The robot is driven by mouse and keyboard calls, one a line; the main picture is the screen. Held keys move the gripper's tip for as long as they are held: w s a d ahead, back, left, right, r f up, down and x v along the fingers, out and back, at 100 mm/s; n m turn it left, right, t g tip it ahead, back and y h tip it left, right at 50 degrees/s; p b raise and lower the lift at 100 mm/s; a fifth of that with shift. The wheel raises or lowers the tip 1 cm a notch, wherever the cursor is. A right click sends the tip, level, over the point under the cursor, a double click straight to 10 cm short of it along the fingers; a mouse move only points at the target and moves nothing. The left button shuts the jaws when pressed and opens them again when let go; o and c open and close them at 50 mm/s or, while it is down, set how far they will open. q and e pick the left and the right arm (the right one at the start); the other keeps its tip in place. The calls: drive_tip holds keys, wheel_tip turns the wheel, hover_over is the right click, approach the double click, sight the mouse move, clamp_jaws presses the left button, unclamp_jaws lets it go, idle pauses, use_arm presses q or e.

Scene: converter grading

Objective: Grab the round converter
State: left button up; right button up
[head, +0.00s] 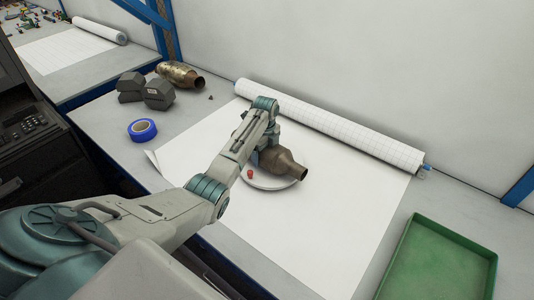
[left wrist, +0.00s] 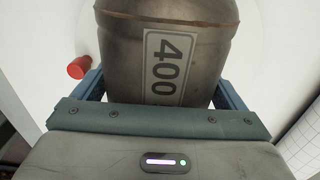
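A rounded, brown-grey metal converter (head: 283,160) with a narrow pipe end lies on a round white plate (head: 262,184) on the paper. My left gripper (left wrist: 160,95) is at its rear end, with one finger on each side of the body. The converter (left wrist: 195,60) fills the middle of the left wrist view and carries a "400" label (left wrist: 162,66). No clear gap shows between fingers and body, but I cannot tell whether they press on it. Another rounded converter (head: 178,73), mottled and brassy, lies at the back left. My right gripper is out of view.
A red knob-like piece (head: 250,174) sits beside the converter at the plate's edge. A paper roll (head: 330,133) runs along the back. Dark grey blocks (head: 158,95) and blue tape (head: 142,130) are at the left. A green tray (head: 440,262) stands at the right. Bare paper lies between.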

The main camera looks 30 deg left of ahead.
use_arm(q)
drive_tip(key=c, duration=1.1)
drive_tip(key=shift+w+r, duration=0.1)
drive_tip(key=shift+r, duration=0.1)
drive_tip(key=shift+c, duration=1.3)
drive_tip(key=shift+a+f, duration=0.1)
